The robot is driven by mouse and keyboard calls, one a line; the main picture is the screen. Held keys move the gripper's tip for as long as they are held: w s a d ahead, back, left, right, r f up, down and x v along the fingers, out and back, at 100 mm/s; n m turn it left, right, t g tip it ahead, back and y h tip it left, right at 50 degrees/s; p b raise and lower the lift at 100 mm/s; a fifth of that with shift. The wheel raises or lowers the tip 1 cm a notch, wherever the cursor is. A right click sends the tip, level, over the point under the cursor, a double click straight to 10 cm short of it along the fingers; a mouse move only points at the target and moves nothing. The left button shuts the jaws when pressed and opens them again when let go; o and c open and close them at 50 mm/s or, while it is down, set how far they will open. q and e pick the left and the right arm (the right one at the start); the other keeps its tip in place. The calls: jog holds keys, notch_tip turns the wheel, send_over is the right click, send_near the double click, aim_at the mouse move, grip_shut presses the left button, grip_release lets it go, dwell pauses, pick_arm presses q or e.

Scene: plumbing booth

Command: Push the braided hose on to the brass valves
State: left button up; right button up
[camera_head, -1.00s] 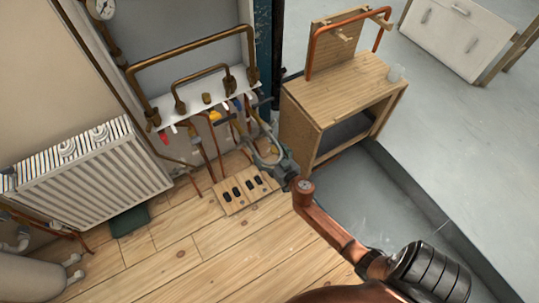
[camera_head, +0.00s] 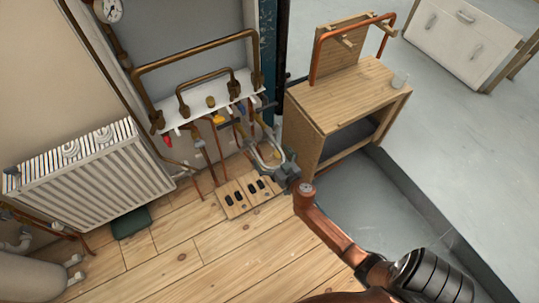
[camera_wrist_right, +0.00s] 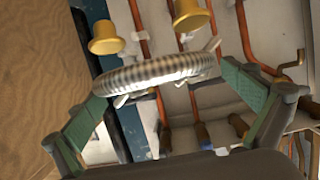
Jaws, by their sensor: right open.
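The braided hose (camera_wrist_right: 155,70) is a grey ribbed, slightly arched length across the middle of the right wrist view. Two brass valves (camera_wrist_right: 105,38) (camera_wrist_right: 189,14) with flared ends show above it, one over its left part and one nearer its right end. In that picture a gap separates the hose from both flares; the depth between them is unclear. My right gripper (camera_wrist_right: 165,100) is open, its green-padded fingers spread near the two ends of the hose; contact is unclear. In the head view my right gripper (camera_head: 262,156) is in front of the pipes under the white panel. My left gripper is out of view.
A wooden block with black pieces (camera_head: 246,194) lies on the floor below the gripper. A wooden bench (camera_head: 345,95) stands close on the right. Copper pipes (camera_head: 206,160) run down behind, and a white radiator (camera_head: 75,180) is at left. The front floor is clear.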

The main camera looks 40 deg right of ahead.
jog(key=v, duration=1.2)
